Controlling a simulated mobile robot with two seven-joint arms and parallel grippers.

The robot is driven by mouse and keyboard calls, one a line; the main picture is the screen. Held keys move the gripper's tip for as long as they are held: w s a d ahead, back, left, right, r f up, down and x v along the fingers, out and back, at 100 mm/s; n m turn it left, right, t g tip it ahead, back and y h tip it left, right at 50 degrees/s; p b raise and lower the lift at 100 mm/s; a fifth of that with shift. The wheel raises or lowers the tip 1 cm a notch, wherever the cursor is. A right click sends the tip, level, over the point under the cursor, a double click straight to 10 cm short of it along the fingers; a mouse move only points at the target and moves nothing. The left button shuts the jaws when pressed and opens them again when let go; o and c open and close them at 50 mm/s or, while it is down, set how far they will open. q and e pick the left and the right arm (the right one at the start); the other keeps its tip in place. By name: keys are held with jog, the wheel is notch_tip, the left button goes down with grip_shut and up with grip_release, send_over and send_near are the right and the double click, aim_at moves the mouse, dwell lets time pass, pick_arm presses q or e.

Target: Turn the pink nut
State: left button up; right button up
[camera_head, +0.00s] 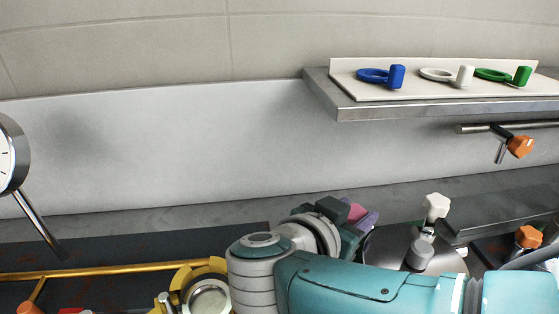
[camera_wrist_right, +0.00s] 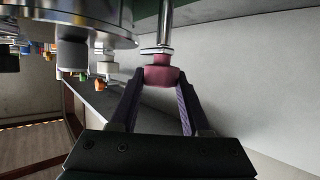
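The pink nut (camera_wrist_right: 163,74) sits on a vertical metal rod, under a pale collar, in the right wrist view. My right gripper (camera_wrist_right: 162,80) has one finger on each side of the nut, and both fingertips appear to touch it. In the head view, part of the pink nut (camera_head: 355,212) shows between the dark fingers of my right gripper (camera_head: 354,216); the rest is hidden by the gripper and arm. My left gripper is not in view.
A steel shelf (camera_head: 440,108) at the upper right holds blue, white and green ring-shaped pieces. A white-knobbed valve (camera_head: 436,206) and an orange-knobbed one (camera_head: 528,237) stand to the right. A yellow rail (camera_head: 100,270) runs along the lower left; a gauge (camera_head: 10,155) is at far left.

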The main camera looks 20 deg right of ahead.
grip_shut()
jog(key=shift+f+m+g+b, duration=0.2)
jog(key=shift+m+g+b, duration=0.2)
jog(key=shift+b, duration=0.4)
jog(key=m+g+b, duration=0.3)
jog(key=b, duration=0.6)
jog(key=m+g+h+b, duration=0.1)
jog(key=m+g+b, duration=0.2)
jog(key=b, duration=0.5)
jog(key=shift+w+a+f+m+g+b, duration=0.15)
jog(key=shift+m+g+b, duration=0.2)
jog(key=shift+g, duration=0.35)
jog(key=shift+r+m+g+b, duration=0.3)
jog(key=shift+g+b, duration=0.1)
jog(key=shift+b, duration=0.45)
jog(key=shift+r, duration=0.1)
jog(key=o, duration=0.5)
grip_release()
jog(key=shift+o, duration=0.2)
